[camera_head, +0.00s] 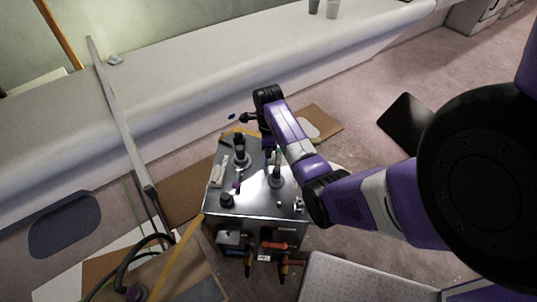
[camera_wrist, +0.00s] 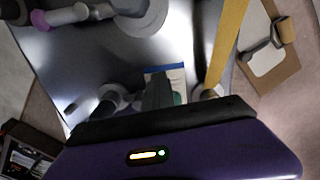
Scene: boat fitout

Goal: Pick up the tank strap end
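A shiny metal tank (camera_head: 257,204) with fittings on its top stands in the middle of the head view. It also fills much of the wrist view (camera_wrist: 80,50). A yellow strap (camera_head: 184,252) runs down past the tank's near left side, and a short yellow piece (camera_head: 241,131) shows at its far edge. In the wrist view a yellow strap (camera_wrist: 228,42) crosses the upper right. I cannot tell which part is the strap end. My gripper (camera_head: 269,152) is over the far part of the tank top. Its fingers are dark and mostly hidden, so their opening is unclear.
Several fittings stand up from the tank top, including a black-capped one (camera_head: 240,155) and a grey one (camera_head: 277,178). A brown board (camera_head: 322,121) lies behind the tank. A dark hose (camera_head: 128,262) lies at lower left. Open floor (camera_head: 390,85) shows at the upper right.

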